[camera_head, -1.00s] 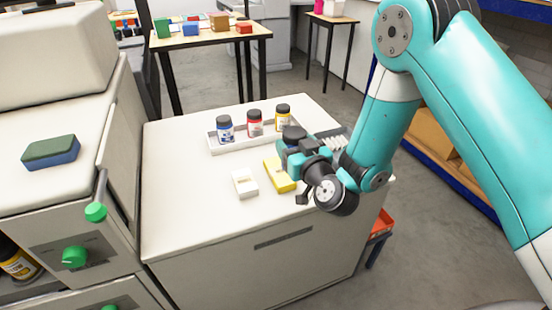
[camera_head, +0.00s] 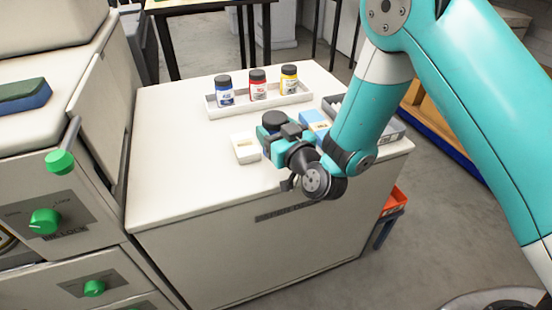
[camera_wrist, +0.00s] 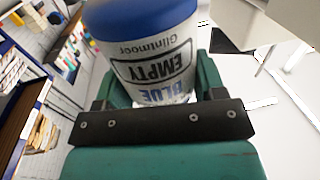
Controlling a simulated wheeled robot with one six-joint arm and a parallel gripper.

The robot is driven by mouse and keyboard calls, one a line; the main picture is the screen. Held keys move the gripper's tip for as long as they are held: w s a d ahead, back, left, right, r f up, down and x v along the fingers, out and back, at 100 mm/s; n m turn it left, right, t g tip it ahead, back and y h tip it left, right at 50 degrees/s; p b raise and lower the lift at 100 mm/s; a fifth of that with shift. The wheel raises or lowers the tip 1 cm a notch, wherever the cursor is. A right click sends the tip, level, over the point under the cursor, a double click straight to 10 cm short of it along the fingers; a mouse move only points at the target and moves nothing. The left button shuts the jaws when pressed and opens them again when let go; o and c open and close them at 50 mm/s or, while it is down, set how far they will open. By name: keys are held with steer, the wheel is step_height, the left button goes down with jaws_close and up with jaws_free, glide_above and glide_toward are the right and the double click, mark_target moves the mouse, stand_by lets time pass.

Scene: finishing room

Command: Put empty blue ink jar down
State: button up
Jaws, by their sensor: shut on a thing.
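My gripper (camera_head: 276,134) is over the front middle of the white cabinet top (camera_head: 180,165). It is shut on the empty blue ink jar (camera_wrist: 155,55), whose white label reads EMPTY and BLUE under a blue lid. The jar stands between the fingers in the wrist view. In the head view mostly its dark lid (camera_head: 274,119) shows above the gripper. The jar's base is hidden, so I cannot tell whether it touches the top.
A white tray (camera_head: 238,112) at the back holds blue (camera_head: 224,94), red (camera_head: 258,87) and yellow (camera_head: 289,82) labelled jars. A small white box (camera_head: 246,148) is left of my gripper. A light blue box (camera_head: 314,123) is to its right. The top's left side is clear.

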steer(key=shift+f+b, duration=0.65)
steer(key=shift+f, duration=1.8)
steer(key=shift+f, duration=0.1)
steer(key=o, duration=1)
steer(key=shift+c, duration=0.2)
